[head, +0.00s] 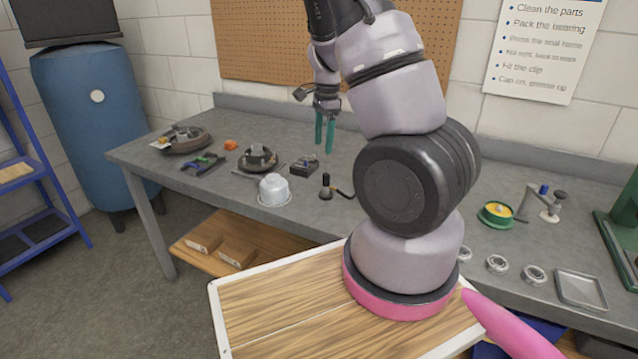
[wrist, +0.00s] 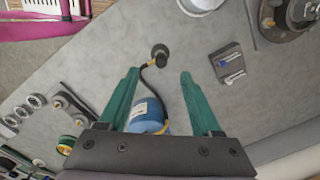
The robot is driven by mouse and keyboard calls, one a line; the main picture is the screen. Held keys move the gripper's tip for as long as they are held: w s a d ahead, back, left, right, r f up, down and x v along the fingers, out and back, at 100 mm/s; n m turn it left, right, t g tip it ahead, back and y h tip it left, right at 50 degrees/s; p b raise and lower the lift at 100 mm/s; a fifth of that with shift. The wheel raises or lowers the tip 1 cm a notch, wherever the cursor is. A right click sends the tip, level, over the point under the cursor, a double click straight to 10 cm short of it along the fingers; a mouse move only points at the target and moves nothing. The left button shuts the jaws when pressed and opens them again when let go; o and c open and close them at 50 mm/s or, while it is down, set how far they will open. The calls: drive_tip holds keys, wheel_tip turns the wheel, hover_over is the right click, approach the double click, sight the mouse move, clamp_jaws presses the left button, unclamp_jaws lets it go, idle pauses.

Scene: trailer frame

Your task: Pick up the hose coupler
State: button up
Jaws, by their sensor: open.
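The hose coupler appears to be the small black upright piece (head: 325,187) on the bench, with a dark hose running right from it behind my arm. In the wrist view, the coupler (wrist: 159,52) lies just beyond the fingertips, roughly centred between them. Its hose curves back to a blue container (wrist: 148,115), seen between the fingers. My gripper (head: 323,150) has two teal fingers pointing down above the bench, behind the coupler in the head view. In the wrist view, the gripper (wrist: 160,74) is open, with nothing held between the fingers.
A white lidded pot (head: 273,190) stands left of the coupler. A dark block with small parts (head: 304,166) and a round hub (head: 258,158) lie farther back. Several bearing rings (head: 497,264) and a grey tray (head: 580,289) are at the right. Bench around the coupler is clear.

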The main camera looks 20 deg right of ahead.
drive_tip(key=d+f, duration=0.1)
drive_tip(key=f, duration=0.1)
hover_over(327, 174)
drive_tip(key=shift+h, duration=0.3)
drive_tip(key=f, duration=0.5)
drive_tip(key=shift+a, duration=0.35)
drive_tip(key=shift+d+f, duration=0.15)
drive_tip(key=shift+f, duration=1.25)
drive_tip(key=shift+d+f, duration=0.15)
drive_tip(key=shift+f, duration=1.2)
clamp_jaws()
